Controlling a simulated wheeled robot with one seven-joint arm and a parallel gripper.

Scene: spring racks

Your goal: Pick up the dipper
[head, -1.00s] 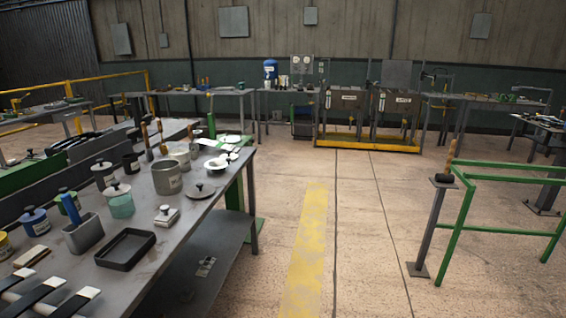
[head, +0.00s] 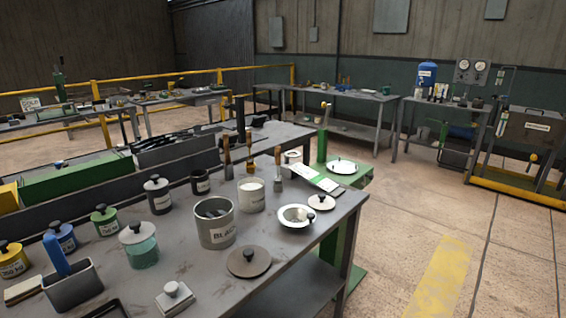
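I cannot tell for sure which thing is the dipper. Several upright tools with wooden handles stand among the pots at the back of the near bench: one at the left (head: 226,158), one in the middle (head: 250,152), and one with a pale, flat lower end (head: 278,172). Their lower ends are partly hidden or too small to read. In front of them are a grey pot with a label starting "BLAC" (head: 214,226) holding dark contents, and a labelled pot with white contents (head: 251,196). My gripper is not in view.
The near grey bench (head: 210,285) also holds a loose round lid (head: 248,262), a white dish (head: 296,216), lidded jars and a grey bin with a blue handle (head: 72,287). Floor to its right, with a yellow stripe (head: 445,270), is clear. A yellow-based rack (head: 515,190) stands beyond.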

